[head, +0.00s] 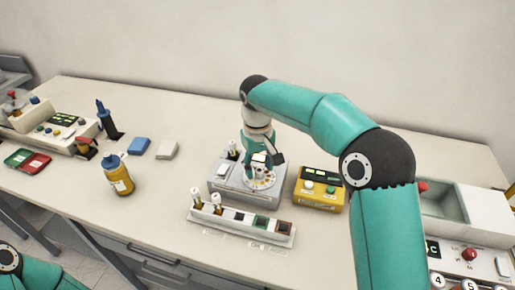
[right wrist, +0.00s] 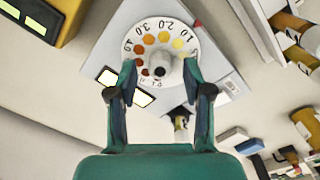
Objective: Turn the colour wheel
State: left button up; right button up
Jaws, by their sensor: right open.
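The colour wheel (head: 262,181) is a white disc with coloured dots on top of a grey box (head: 226,193) in the middle of the table. In the right wrist view the wheel (right wrist: 178,30) shows numbers around its rim, yellow to dark red dots and a small central knob (right wrist: 158,70). My right gripper (right wrist: 160,80) is open above the wheel, with one finger on each side of the knob in that view. I cannot tell whether the fingers touch anything. In the head view the right gripper (head: 267,160) partly hides the wheel. My left gripper is out of view.
A rack (head: 240,226) with vials and coloured blocks stands in front of the box. A yellow device (head: 318,195) stands close on the right. A yellow bottle (head: 118,176), a blue block (head: 139,147) and a grey block (head: 167,150) are left, with free table between.

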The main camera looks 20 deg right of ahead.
aim_at(257, 170)
notch_tip(257, 170, up, 11)
jog(key=shift+a, duration=0.15)
dwell(0.7)
